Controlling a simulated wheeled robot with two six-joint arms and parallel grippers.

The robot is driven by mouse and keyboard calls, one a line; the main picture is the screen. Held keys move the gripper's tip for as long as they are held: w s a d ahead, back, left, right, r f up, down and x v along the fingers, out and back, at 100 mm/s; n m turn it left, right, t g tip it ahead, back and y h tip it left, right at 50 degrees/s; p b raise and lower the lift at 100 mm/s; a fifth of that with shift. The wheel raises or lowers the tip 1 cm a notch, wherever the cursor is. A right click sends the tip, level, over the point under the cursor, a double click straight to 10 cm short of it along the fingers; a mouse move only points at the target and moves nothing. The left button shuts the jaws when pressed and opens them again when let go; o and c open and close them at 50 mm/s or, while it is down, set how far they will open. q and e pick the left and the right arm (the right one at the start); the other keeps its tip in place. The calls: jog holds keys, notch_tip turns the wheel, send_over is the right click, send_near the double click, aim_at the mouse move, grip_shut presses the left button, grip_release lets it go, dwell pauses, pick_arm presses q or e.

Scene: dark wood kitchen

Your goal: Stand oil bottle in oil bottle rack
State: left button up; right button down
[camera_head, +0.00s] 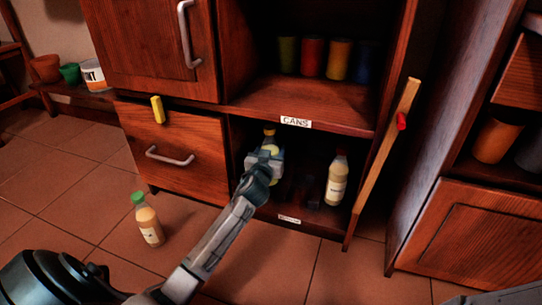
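My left gripper (266,158) reaches into the lower compartment of the cabinet, at its left side. A bottle with a yellowish body and brown-yellow cap (269,132) stands upright right at its fingers, partly hidden by them. Whether the fingers are closed on it cannot be seen. A second pale-yellow bottle with a white label (337,180) stands upright at the right of the same compartment. A third bottle, orange with a green cap (149,221), stands on the floor at left. A dark low shape between the two cabinet bottles is too dim to identify. My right gripper is out of view.
The upper shelf, labelled CANS (296,122), holds several coloured cans. A small, unclear label (289,219) marks the lower compartment edge. An open door (382,160) with a red knob stands at right. A closed drawer (175,153) is at left. Floor tiles at left are mostly clear.

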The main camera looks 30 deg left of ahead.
pick_arm(q)
jog(key=shift+r, duration=0.25)
jog(key=shift+f, duration=0.1)
jog(key=shift+f, duration=0.55)
jog(key=o, duration=1.3)
jog(key=r+p+v, duration=0.1)
jog(key=p+v, duration=0.3)
jog(key=v, duration=0.8)
jog(key=shift+p, duration=0.35)
